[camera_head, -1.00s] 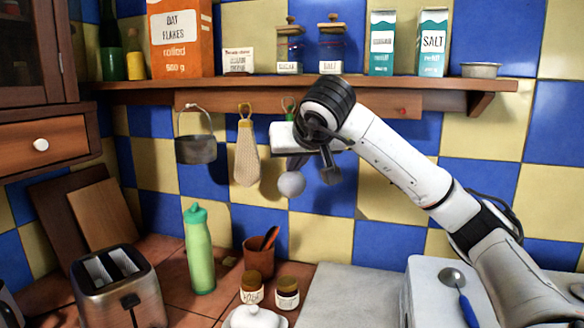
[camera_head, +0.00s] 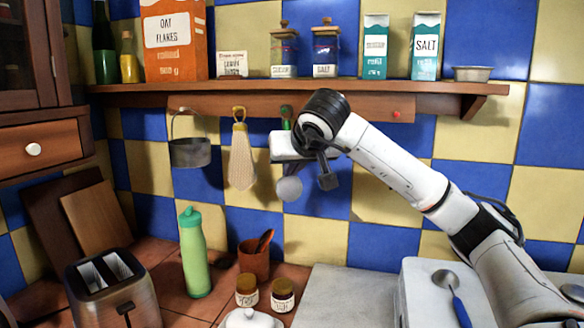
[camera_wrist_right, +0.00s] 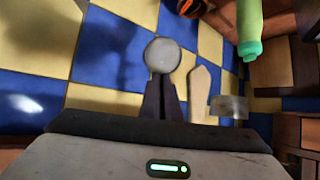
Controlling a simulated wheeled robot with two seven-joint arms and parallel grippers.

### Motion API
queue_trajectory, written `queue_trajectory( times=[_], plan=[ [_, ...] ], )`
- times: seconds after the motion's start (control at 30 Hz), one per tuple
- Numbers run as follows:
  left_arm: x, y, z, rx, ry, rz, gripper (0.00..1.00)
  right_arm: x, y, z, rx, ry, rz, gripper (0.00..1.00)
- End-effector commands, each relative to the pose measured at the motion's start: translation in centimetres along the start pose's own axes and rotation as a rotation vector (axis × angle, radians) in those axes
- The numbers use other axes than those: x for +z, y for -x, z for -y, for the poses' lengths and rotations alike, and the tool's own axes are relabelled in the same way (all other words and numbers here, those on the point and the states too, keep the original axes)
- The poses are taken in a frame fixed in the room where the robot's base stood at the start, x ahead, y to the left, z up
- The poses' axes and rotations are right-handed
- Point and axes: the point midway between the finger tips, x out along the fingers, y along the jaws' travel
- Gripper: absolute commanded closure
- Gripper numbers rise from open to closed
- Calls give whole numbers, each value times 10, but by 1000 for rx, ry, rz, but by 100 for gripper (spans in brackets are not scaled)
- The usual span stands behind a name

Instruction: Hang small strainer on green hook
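The green hook (camera_head: 286,115) is on the wooden rail under the shelf, between the yellow hook and my right arm. The small strainer shows as a grey round bowl (camera_head: 290,188) below my right gripper (camera_head: 291,168) in the head view. In the right wrist view the strainer bowl (camera_wrist_right: 162,55) sits at the tips of the dark fingers (camera_wrist_right: 162,90), which are close together on it. Its handle is hidden by the gripper. The gripper is just below the green hook in the picture; the depth gap cannot be told. My left gripper is not in view.
A pan (camera_head: 190,152) and a tan mitt-like item (camera_head: 241,160) hang left of the green hook. A red hook (camera_head: 396,115) is farther right. The shelf (camera_head: 350,88) above holds jars and cartons. A green bottle (camera_head: 194,255) and toaster (camera_head: 112,290) stand below.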

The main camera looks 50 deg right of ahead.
Motion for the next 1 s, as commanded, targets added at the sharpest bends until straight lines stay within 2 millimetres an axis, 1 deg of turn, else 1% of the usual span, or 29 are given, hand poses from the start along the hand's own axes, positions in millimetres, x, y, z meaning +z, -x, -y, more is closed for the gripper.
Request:
queue_trajectory(
  times=[0.27,0.3,0.4,0.7,0.77,0.87,1.0],
  plan=[
    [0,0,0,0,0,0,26,0,0,0,0,0,-1,100],
    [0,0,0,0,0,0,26,0,0,0,0,0,-1,90],
    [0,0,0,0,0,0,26,0,0,0,0,0,-1,75],
    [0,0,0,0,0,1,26,0,2,0,-1,0,-1,75],
    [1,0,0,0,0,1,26,-1,6,0,-2,0,-2,75],
    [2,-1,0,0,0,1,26,-2,19,1,-3,0,-5,75],
    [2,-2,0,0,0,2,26,-1,47,1,-3,0,-6,75]
  ],
)
